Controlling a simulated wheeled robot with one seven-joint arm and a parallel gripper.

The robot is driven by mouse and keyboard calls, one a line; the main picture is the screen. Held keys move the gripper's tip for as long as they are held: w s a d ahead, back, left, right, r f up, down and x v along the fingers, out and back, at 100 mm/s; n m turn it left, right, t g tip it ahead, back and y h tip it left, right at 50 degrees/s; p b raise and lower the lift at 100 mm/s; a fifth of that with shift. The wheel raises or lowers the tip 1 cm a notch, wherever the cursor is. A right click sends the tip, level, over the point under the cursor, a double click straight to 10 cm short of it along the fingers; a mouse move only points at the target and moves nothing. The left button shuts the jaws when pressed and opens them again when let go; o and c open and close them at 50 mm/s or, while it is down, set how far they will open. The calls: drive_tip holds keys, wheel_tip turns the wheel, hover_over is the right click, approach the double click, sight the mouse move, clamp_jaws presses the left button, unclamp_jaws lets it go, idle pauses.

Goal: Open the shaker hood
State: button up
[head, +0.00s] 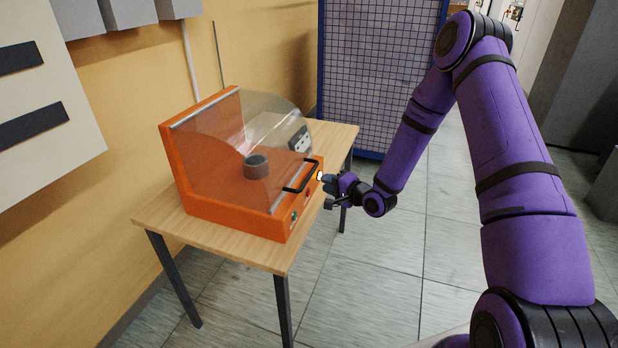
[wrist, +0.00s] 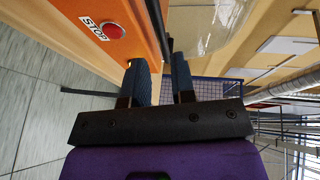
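The shaker is an orange box (head: 235,218) with a clear curved hood (head: 225,135), which is down over it. A black bar handle (head: 302,176) runs across the hood's front edge. My gripper (head: 327,192) is just in front of the handle, at the right in the head view. In the wrist view my gripper (wrist: 158,62) has its two blue-grey fingers apart, with nothing held. The handle (wrist: 156,22) shows as a dark bar ahead, in line with the finger gap. I cannot tell whether it reaches between the fingertips.
A grey cylinder (head: 256,166) stands inside under the hood. A red stop button (wrist: 115,30) is on the orange front, close to the fingers. The shaker stands on a wooden table (head: 180,222) against the yellow wall. A blue mesh panel (head: 380,75) stands behind. The floor in front is clear.

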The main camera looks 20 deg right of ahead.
sight(309, 175)
drive_tip(key=x, duration=0.8)
drive_tip(key=shift+w+a, duration=0.15)
drive_tip(key=shift+w, duration=0.05)
clamp_jaws()
